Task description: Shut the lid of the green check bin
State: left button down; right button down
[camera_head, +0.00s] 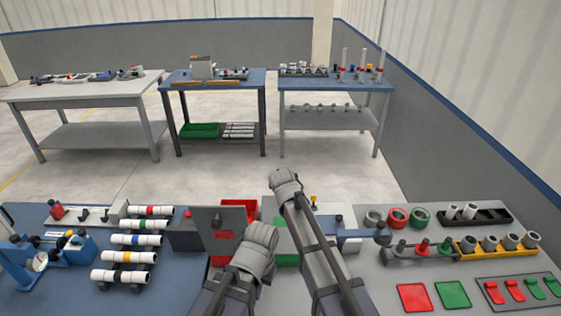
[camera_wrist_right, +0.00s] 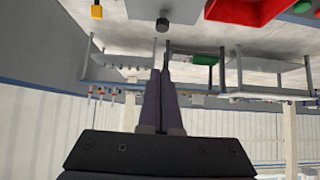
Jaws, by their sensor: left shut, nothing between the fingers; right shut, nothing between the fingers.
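The green check bin (camera_head: 279,233) stands near the middle of the bench in the head view. Its green part shows only in patches between my two arms, so I cannot tell how its lid stands. My left gripper (camera_head: 260,240) is at the bin's left side, shut and empty; its fingers are hard to make out. My right arm crosses in front of the bin, with its end (camera_head: 286,186) past the bin's far side. In the right wrist view the right gripper (camera_wrist_right: 161,72) is shut and empty. A green corner (camera_wrist_right: 303,6) shows at the top right there.
A red bin (camera_head: 240,208) with a grey raised lid (camera_head: 214,230) stands left of the green one. White pipes (camera_head: 135,240) lie on the left bench. Pipe rings (camera_head: 397,217), a yellow holder (camera_head: 468,248) and red and green plates (camera_head: 413,297) are at right. Tables stand behind open floor.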

jog(key=s+d+f+g, duration=0.3)
jog(key=s+d, duration=0.2)
jog(key=s, duration=0.5)
jog(key=s+d+f+g, duration=0.25)
jog(key=s+d, duration=0.35)
jog(key=s, duration=0.5)
jog(key=s+d+f+g, duration=0.2)
jog(key=s+d+g, duration=0.25)
jog(key=s, duration=0.55)
jog(key=s+a+n+h, duration=0.1)
jog(key=s+a+n, duration=0.2)
jog(key=a, duration=0.7)
jog(key=shift+s+a+n, duration=0.35)
jog(key=shift+s+n, duration=0.05)
jog(key=shift+s, duration=0.6)
